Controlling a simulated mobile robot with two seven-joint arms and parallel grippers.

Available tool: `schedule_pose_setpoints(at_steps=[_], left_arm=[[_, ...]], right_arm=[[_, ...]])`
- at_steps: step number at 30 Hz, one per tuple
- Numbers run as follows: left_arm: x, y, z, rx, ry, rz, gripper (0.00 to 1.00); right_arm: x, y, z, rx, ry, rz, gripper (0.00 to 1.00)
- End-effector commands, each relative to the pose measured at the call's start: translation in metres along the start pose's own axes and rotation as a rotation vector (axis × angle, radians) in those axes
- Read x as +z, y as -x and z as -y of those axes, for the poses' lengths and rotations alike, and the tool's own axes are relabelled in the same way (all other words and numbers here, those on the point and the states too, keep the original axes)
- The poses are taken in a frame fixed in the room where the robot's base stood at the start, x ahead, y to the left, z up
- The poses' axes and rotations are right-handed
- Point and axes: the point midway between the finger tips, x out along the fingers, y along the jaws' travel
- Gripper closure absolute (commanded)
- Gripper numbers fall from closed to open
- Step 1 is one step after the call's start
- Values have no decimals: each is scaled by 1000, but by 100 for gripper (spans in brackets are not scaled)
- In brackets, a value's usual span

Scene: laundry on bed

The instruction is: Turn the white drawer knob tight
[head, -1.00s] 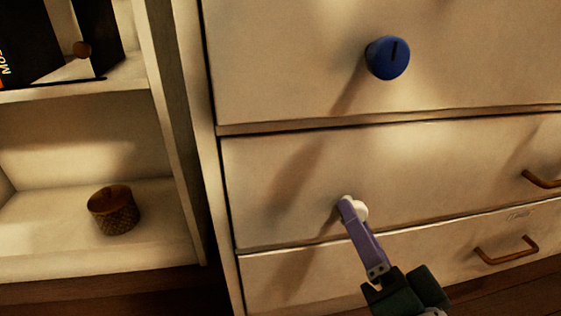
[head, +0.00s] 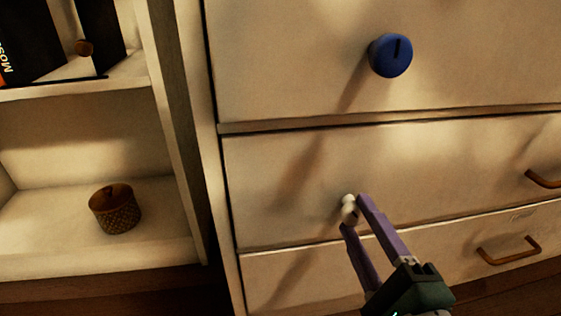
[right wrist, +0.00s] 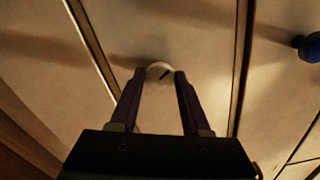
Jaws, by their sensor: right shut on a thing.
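The white drawer knob (head: 349,208) is on the middle drawer front (head: 285,190). My right gripper (head: 353,214) has its two purple fingers on either side of the knob and is shut on it. In the right wrist view, the white knob (right wrist: 159,69) sits between the fingertips (right wrist: 160,75), with a dark slanted mark on its face. The fingers partly hide the knob's sides. My left gripper is in neither view.
A blue knob (head: 390,55) with a dark slot is on the drawer above. Bronze handles (head: 509,251) are at right. An open shelf at left holds a woven basket (head: 115,209) and dark books (head: 30,40).

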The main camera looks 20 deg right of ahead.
Motion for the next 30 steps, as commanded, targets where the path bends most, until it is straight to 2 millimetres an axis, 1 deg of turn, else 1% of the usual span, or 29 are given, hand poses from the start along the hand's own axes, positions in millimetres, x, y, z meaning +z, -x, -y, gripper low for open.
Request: schedule_pose_setpoints(at_steps=[6, 15, 22, 30], left_arm=[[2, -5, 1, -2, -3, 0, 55], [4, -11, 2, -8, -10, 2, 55], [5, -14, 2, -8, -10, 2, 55], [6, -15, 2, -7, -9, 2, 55]], right_arm=[[0, 0, -1, 0, -202, 1, 100], [0, 0, 0, -1, -439, 1, 100], [0, 0, 1, 0, -555, 1, 100], [0, 0, 2, -1, -612, 1, 100]])
